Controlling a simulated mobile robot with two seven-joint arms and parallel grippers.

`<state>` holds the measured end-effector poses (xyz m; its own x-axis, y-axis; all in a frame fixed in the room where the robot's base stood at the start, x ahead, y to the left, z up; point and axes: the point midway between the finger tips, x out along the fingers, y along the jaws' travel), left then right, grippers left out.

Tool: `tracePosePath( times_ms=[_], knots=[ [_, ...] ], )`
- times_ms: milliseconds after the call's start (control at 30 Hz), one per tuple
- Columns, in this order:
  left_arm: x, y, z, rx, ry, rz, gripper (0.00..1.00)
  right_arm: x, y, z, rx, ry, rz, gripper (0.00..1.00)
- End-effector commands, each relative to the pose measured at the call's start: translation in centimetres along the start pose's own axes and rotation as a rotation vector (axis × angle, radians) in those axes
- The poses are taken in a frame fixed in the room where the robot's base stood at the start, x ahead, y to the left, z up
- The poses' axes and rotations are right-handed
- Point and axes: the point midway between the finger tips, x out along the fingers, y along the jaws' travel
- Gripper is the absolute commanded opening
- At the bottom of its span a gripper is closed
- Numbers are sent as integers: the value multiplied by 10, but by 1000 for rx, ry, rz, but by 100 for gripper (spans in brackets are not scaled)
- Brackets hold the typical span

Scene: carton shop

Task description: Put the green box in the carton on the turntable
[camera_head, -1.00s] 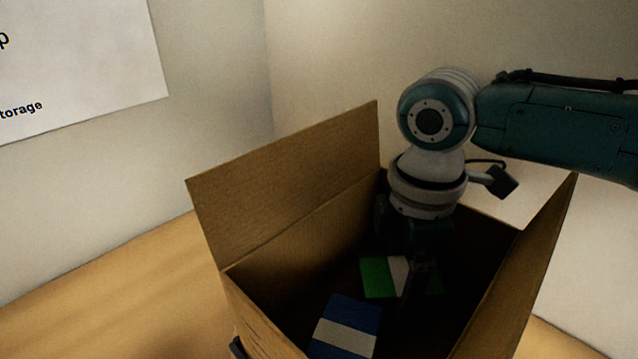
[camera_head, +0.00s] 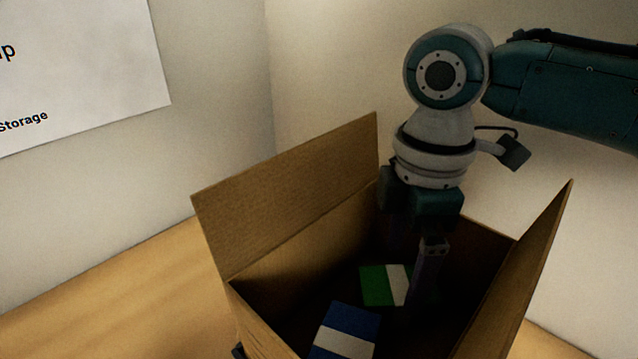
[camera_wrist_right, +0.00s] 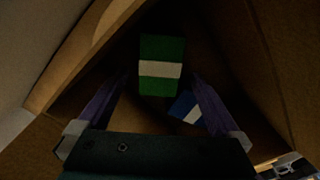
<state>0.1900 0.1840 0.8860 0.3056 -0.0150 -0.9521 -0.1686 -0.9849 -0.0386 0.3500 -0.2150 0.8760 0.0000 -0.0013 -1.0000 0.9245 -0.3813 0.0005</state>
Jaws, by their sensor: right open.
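The green box (camera_head: 376,285), with a white band, lies on the floor of the open carton (camera_head: 283,223), towards the back. It also shows in the right wrist view (camera_wrist_right: 161,49), ahead of and between the fingers. My right gripper (camera_head: 425,300) is above it, fingers down inside the carton, open and empty. In the right wrist view the two fingers (camera_wrist_right: 158,92) stand well apart, with a gap to the box. The turntable is mostly hidden under the carton. My left gripper is not in view.
A blue box (camera_head: 345,331) with a white band lies in the carton nearer the front, also in the right wrist view (camera_wrist_right: 184,107). The carton's flaps stand up at left and right. A wall sign (camera_head: 75,65) hangs at the back left. The wooden tabletop (camera_head: 130,305) is clear at left.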

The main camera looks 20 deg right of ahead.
Motion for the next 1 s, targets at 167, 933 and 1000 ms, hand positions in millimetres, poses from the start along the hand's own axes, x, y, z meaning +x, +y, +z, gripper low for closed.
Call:
tracePosePath(
  times_ms=[167,933,1000],
  knots=[
    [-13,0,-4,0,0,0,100,-44,1,0,-1,1,4,100],
    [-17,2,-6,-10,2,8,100,-73,0,0,0,-1,-1,100],
    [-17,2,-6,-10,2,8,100,-73,0,0,0,-1,-1,100]
  ],
)
